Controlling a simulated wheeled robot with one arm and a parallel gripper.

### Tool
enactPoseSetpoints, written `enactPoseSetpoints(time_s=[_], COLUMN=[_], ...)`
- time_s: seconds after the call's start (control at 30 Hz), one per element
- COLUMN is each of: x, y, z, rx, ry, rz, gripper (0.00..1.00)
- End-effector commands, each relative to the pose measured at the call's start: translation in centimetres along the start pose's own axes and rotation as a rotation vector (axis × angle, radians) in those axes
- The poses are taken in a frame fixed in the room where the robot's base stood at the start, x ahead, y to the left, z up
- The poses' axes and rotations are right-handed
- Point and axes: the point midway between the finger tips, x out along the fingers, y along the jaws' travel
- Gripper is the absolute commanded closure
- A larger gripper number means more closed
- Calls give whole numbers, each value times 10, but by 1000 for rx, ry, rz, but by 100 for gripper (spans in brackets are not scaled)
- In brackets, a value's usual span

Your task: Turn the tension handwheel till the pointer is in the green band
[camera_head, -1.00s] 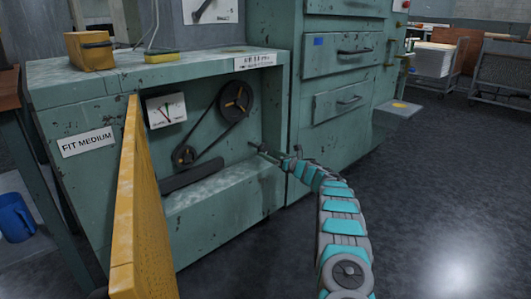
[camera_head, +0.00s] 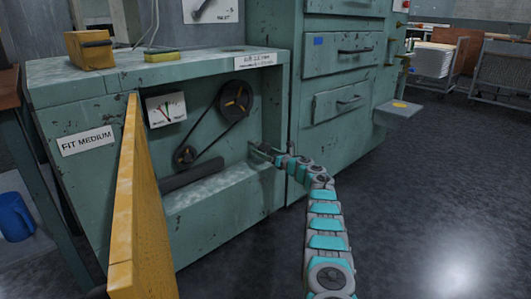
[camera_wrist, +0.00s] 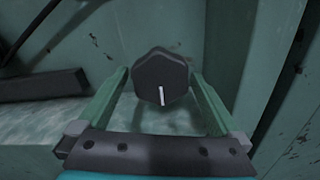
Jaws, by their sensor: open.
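The tension handwheel (camera_wrist: 160,72) is a dark, faceted knob with a white line that points down in the wrist view. My gripper (camera_wrist: 161,80) is open, with one green finger on each side of the knob. I cannot tell whether the fingers touch it. In the head view my gripper (camera_head: 262,149) is at the right inside of the green machine's bay and hides the knob. The white gauge (camera_head: 166,109) is at the bay's upper left. Its face has red and green marks, but the pointer's exact place is too small to tell.
A belt runs between a large dark pulley (camera_head: 235,101) and a small one (camera_head: 185,155), left of my gripper. A dark bar (camera_head: 190,176) lies below. The open yellow door (camera_head: 140,205) stands at the front left. A drawer cabinet (camera_head: 345,55) is on the right.

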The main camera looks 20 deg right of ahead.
Motion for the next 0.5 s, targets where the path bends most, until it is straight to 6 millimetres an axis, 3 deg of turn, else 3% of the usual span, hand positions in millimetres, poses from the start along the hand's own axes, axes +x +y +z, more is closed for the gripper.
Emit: enactPoseSetpoints(time_s=[0.2, 0.5], x=[0, 0], y=[0, 0], z=[0, 1], rx=[-1, -1], ry=[0, -1], rz=[0, 0], gripper=[2, 36])
